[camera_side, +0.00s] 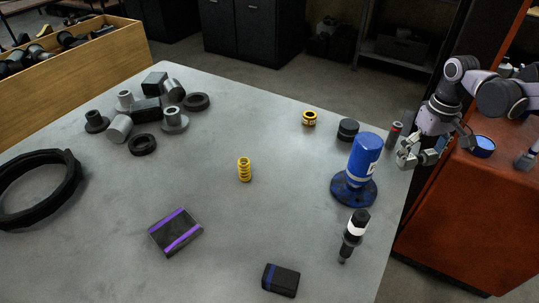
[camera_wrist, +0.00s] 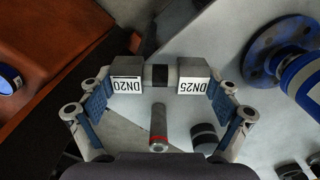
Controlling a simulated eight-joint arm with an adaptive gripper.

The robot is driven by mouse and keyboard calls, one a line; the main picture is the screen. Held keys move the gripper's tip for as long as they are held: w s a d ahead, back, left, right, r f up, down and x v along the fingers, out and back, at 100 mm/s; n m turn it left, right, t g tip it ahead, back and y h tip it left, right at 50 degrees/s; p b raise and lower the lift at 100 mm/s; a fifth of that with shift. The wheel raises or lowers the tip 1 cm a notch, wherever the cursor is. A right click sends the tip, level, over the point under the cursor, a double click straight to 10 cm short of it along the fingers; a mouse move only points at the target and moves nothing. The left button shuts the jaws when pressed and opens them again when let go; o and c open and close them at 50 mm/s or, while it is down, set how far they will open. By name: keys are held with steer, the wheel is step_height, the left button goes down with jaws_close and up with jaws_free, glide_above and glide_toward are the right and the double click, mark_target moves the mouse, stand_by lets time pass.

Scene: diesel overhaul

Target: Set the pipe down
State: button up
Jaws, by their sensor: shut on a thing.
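The pipe (camera_wrist: 160,76) is a short grey piece with a dark band in its middle and pale end blocks marked DN20 and DN25. My gripper (camera_wrist: 160,97) is shut on it, with one blue-padded finger at each end block in the wrist view. In the side view my gripper (camera_side: 418,158) is at the right edge of the grey table (camera_side: 290,200), and its fingers partly hide the pipe. I cannot tell how far the pipe is above the table.
A dark cylinder with a red band (camera_side: 394,133) stands close behind my gripper; it also shows in the wrist view (camera_wrist: 158,128). A blue cylinder on a flange (camera_side: 363,160) stands to the left. A black puck (camera_side: 348,129) is nearby. An orange-brown bench (camera_side: 465,200) lies right.

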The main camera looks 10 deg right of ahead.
step_height(320, 180, up, 13)
steer(key=a+n, duration=0.9)
steer(key=a, duration=1.9)
steer(key=shift+s+a+f, duration=0.1)
steer(key=shift+s+f, duration=0.15)
steer(key=shift+f, duration=1.05)
steer(key=shift+s+a+f, duration=0.1)
steer(key=shift+s+f, duration=0.1)
steer(key=shift+f, duration=1.1)
glide_above(263, 221)
step_height(263, 221, down, 7)
steer(key=shift+w+d+r, duration=0.1)
steer(key=shift+f, duration=1.9)
